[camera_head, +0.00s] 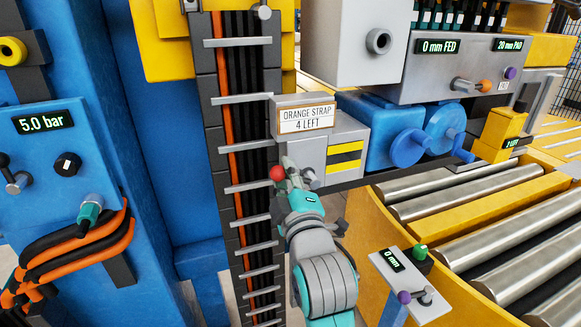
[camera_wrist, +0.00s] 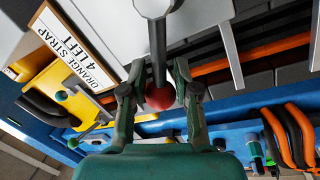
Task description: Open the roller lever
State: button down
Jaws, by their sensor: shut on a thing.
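The roller lever is a grey lever with a red ball knob (camera_head: 277,173), mounted on the grey box below the "ORANGE STRAP 4 LEFT" sign (camera_head: 306,118). In the wrist view the lever's pivot end is at the top and its red knob (camera_wrist: 160,97) lies between the two fingers. My gripper (camera_head: 290,170) is at the knob end of the lever, with its fingers closed in on both sides of it. In the wrist view my gripper (camera_wrist: 158,88) is shut on the lever. The exact finger contact is partly hidden in the head view.
A black cable track (camera_head: 247,130) with grey rungs runs just left of my gripper. Blue handwheels (camera_head: 405,145) stand to the right. A small control panel (camera_head: 408,285) and a roller conveyor (camera_head: 480,200) lie at lower right. A blue cabinet (camera_head: 50,150) with hoses is at left.

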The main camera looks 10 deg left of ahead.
jog(key=shift+s+a+f+n+y, duration=0.15)
jog(key=shift+f+n+y, duration=0.3)
jog(key=shift+n, duration=0.6)
jog(key=shift+s+a+f+n+y, duration=0.15)
jog(key=shift+f+n, duration=0.45)
jog(key=shift+n, duration=0.45)
jog(key=shift+w+f, duration=0.1)
jog(key=c, duration=0.8)
grip_release()
jog(key=shift+c, duration=0.2)
jog(key=v, duration=1.2)
